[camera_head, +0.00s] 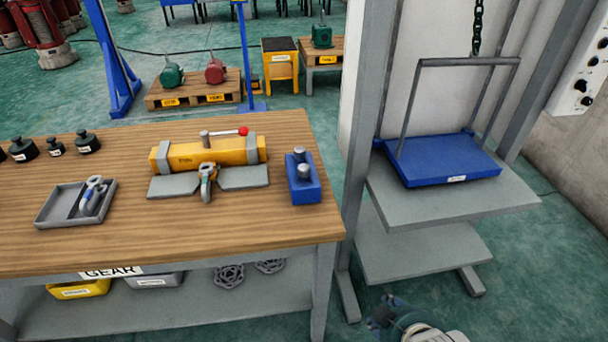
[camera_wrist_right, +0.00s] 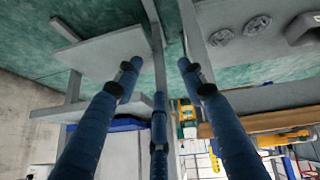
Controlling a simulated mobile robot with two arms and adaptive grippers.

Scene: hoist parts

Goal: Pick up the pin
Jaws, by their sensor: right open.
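A blue block (camera_head: 304,188) stands near the right end of the wooden workbench (camera_head: 200,238). Two grey metal pins stand upright in it, a rear one (camera_head: 298,153) and a front one (camera_head: 304,170). My right gripper shows in the right wrist view (camera_wrist_right: 158,78) with its blue fingers spread and nothing between them. In the head view only part of my right arm shows at the bottom edge, right of the bench and below its top, well apart from the pins. My left gripper is out of view.
A yellow hoist body (camera_head: 210,153) lies behind a hook (camera_head: 207,180). A grey tray (camera_head: 60,222) holds a shackle (camera_head: 92,194). Black weights (camera_head: 55,147) stand at the left. A steel post (camera_head: 363,130) and a blue platform (camera_head: 440,162) on a shelf stand right of the bench.

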